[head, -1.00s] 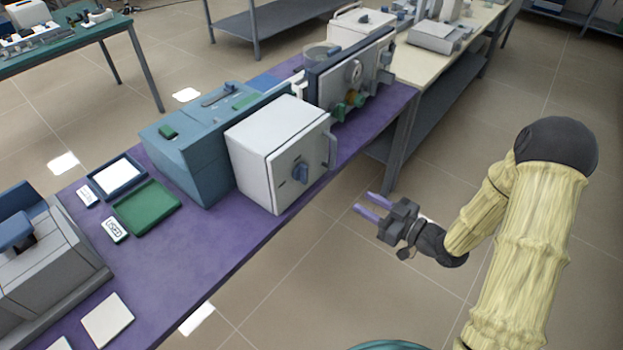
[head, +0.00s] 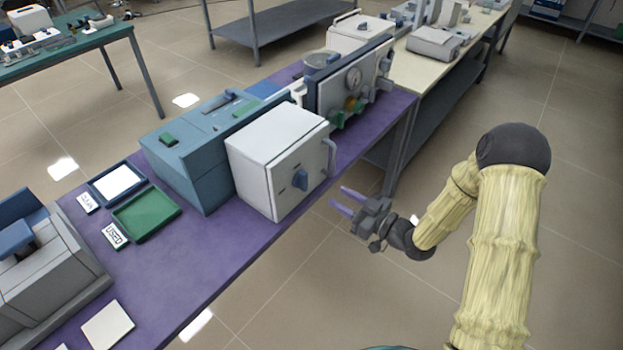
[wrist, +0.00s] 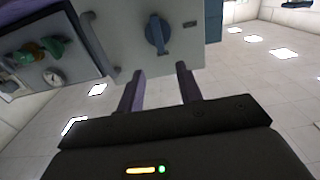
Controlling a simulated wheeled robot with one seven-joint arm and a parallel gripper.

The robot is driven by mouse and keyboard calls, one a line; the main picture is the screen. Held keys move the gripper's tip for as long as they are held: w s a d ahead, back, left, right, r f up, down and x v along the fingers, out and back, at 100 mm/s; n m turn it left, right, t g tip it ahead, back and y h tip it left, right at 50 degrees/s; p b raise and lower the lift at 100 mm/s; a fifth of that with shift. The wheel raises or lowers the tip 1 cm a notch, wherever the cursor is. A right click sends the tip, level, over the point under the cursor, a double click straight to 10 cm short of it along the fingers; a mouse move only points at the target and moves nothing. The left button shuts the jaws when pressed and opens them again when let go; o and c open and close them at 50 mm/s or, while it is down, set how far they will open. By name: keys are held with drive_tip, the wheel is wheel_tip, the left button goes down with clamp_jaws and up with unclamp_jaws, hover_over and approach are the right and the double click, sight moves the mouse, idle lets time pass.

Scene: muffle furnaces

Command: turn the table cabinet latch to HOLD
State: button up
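The table cabinet (head: 277,160) is a white box on the purple table, with a blue latch knob (head: 300,180) on its front face and a grey handle (head: 329,158) at the door's right edge. In the wrist view the latch (wrist: 157,35) is near the top centre, its bar close to upright in the picture. My gripper (head: 338,200) is open, with two purple fingers pointing at the cabinet front. In the wrist view the gap between the fingers (wrist: 160,80) is empty and lies below the latch. The fingers are apart from the latch. Label lettering is too small to read.
A panel with a gauge and green and yellow knobs (head: 353,90) stands beyond the cabinet. A blue-teal unit (head: 200,150) stands left of it. A green tray (head: 146,215) and a USED card (head: 115,236) lie on the table (head: 215,250). Floor in front is clear.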

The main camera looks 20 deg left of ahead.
sight(307, 178)
drive_tip(key=p+x, duration=0.1)
drive_tip(key=x, duration=0.9)
drive_tip(key=shift+w+a, duration=0.1)
drive_tip(key=shift+a, duration=0.15)
clamp_jaws()
